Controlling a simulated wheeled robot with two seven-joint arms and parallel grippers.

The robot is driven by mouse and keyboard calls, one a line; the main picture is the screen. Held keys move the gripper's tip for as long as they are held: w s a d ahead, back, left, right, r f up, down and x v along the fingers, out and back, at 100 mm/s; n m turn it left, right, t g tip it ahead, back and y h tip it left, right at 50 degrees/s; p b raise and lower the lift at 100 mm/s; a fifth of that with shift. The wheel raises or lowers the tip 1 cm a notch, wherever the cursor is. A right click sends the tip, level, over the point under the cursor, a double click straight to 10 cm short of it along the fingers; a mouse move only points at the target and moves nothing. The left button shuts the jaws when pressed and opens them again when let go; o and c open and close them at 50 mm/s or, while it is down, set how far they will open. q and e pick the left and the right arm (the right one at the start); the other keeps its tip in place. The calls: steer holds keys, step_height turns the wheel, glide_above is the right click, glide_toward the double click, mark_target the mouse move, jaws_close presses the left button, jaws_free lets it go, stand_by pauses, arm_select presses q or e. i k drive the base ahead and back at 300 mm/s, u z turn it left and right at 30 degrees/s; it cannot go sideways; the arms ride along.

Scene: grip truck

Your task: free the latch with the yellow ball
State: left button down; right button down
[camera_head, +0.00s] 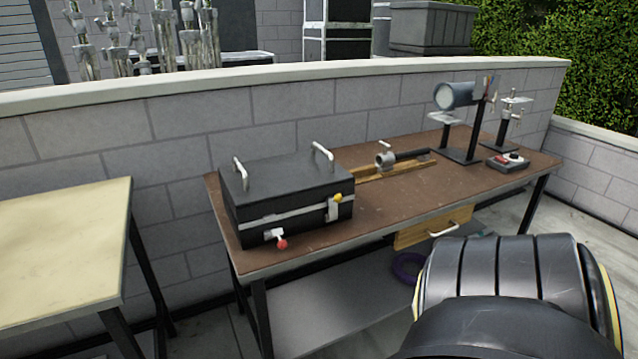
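A black case (285,196) with a pale band around it and two metal handles on its lid stands on the left part of the brown table. A latch with a yellow ball (337,198) is on the case's right front side. A second latch with a red ball (282,244) is on its front left side, the ball hanging low. The lid looks closed. A black, segmented arm part of mine fills the lower right. Neither of my grippers shows, and no hand is near the case.
The brown table (400,199) also holds a wooden rail with a metal clamp (386,160), a lamp on a stand (455,96) and a small box with a red button (509,162). A drawer (432,228) juts out at the front. A pale table (62,245) stands left.

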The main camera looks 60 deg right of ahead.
mark_target(333, 201)
steer(key=i, duration=0.9)
steer(key=z, duration=1.85)
